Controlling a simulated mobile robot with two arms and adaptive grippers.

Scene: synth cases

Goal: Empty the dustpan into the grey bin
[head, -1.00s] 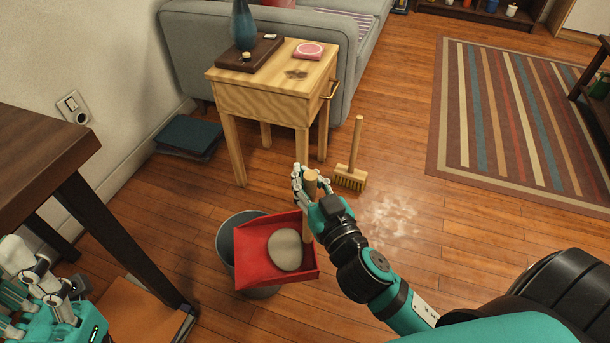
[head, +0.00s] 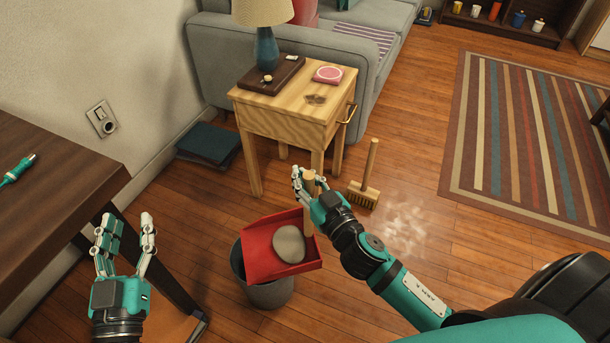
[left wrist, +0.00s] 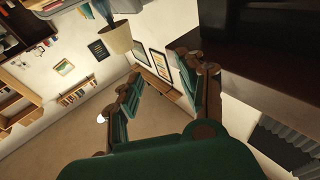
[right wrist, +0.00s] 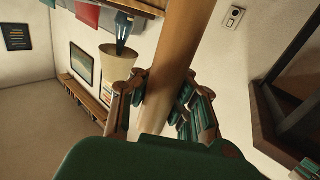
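The red dustpan (head: 262,238) is over the grey bin (head: 268,293) in the head view and hides most of its mouth. A rounded grey heap of dust (head: 289,244) lies on the pan. My right gripper (head: 306,183) is shut on the dustpan's wooden handle (head: 310,212), which stands up from the pan. The handle also runs between the fingers in the right wrist view (right wrist: 172,65). My left gripper (head: 129,238) is open and empty beside the dark table, fingers pointing up. I cannot see the bin's inside.
The dark table (head: 50,175) is at the left. A wooden side table (head: 290,122) with a lamp stands behind the bin. A brush (head: 364,190) stands on the floor right of it, near a pale dusty patch (head: 408,222). A striped rug (head: 530,140) lies further right.

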